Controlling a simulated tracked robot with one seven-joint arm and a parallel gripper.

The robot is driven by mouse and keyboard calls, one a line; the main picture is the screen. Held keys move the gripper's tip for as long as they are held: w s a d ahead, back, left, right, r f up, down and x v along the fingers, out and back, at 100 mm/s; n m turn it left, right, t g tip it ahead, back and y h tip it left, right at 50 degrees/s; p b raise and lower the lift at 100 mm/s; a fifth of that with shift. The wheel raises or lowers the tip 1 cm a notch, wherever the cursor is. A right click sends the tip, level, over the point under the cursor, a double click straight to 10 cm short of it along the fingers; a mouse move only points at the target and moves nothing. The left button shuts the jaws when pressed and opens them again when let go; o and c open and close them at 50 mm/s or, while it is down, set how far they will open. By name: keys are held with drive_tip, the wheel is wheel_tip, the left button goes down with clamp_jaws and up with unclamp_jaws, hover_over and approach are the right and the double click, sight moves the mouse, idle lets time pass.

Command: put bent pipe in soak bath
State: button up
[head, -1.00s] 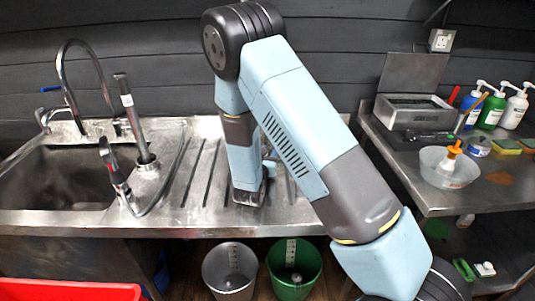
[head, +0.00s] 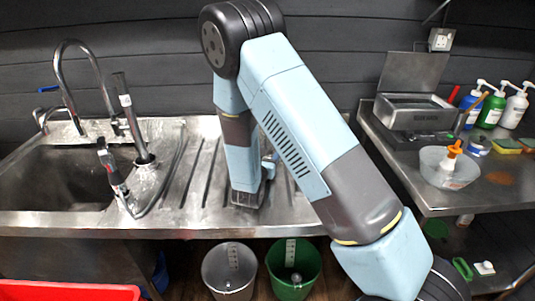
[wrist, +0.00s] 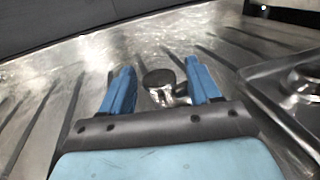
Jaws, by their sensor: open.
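A short shiny metal piece with a dark round end (wrist: 160,80), likely the bent pipe, is on the ribbed steel drainboard. In the wrist view it shows between the two blue fingers of my gripper (wrist: 157,70), which are apart, with space on both sides. Its lower part is partly hidden by the gripper body. In the head view my gripper (head: 268,168) is low over the drainboard, mostly hidden by my arm, and the pipe cannot be made out. A steel box with a raised lid (head: 414,113), likely the soak bath, stands on the right-hand bench.
The sink (head: 70,180) with tap and spray hose (head: 112,172) is left of my arm. A clear bowl (head: 447,170) and pump bottles (head: 491,110) are on the right bench. A grey bucket (head: 229,272) and a green bucket (head: 292,272) stand below the counter.

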drive_tip(key=v, duration=1)
drive_tip(key=shift+s+a, duration=0.15)
drive_tip(key=shift+s, duration=0.05)
drive_tip(key=shift+s+a+r, duration=0.1)
drive_tip(key=shift+s, duration=0.25)
drive_tip(key=shift+r, duration=0.1)
